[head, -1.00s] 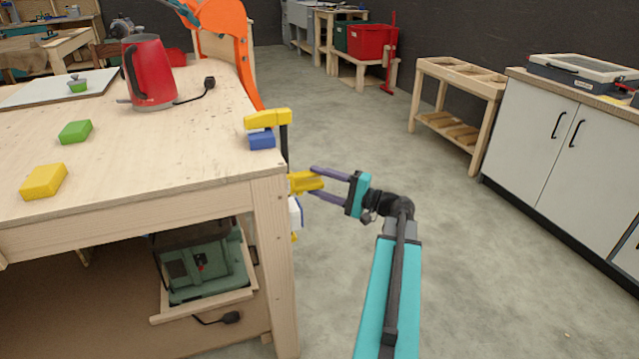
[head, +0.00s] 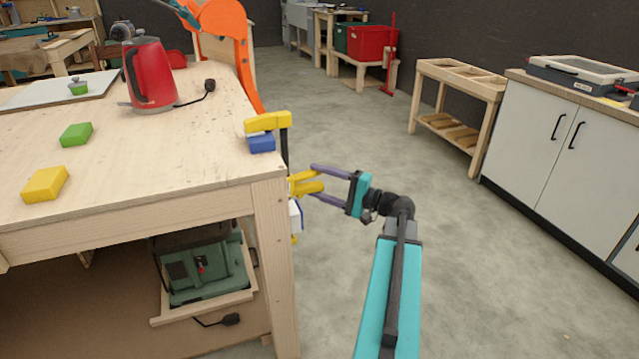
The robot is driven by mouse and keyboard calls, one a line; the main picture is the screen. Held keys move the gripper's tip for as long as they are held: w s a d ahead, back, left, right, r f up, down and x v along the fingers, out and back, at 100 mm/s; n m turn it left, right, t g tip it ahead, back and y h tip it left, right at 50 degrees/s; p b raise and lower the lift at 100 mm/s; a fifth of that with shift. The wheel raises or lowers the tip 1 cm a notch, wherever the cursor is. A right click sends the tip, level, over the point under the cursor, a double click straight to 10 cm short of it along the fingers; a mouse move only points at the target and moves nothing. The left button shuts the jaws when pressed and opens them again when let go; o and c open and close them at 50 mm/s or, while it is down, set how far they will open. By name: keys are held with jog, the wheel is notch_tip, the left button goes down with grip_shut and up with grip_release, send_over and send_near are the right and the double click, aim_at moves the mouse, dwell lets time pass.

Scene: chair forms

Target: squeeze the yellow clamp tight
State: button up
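The yellow clamp (head: 268,122) sits at the table's right corner. Its yellow upper jaw lies above a blue block (head: 262,143) on the tabletop, with a dark bar running down past the edge. Two yellow grips (head: 308,188) stick out to the right below tabletop height, with a gap between them. My gripper (head: 311,181) reaches in from the right, its two purple fingers apart, one above and one below the grips. Contact is too small to tell. The clamp's lower part is partly hidden behind the table leg.
The wooden table (head: 150,165) holds a red kettle (head: 150,75), a green block (head: 76,134) and a yellow block (head: 45,184). A green machine (head: 203,272) stands under it. A white cabinet (head: 540,135) is at the right. The floor between is clear.

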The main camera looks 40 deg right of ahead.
jog(key=shift+w+a, duration=0.15)
jog(key=shift+w+a+f, duration=0.15)
jog(key=shift+w+a, duration=0.3)
dwell(0.3)
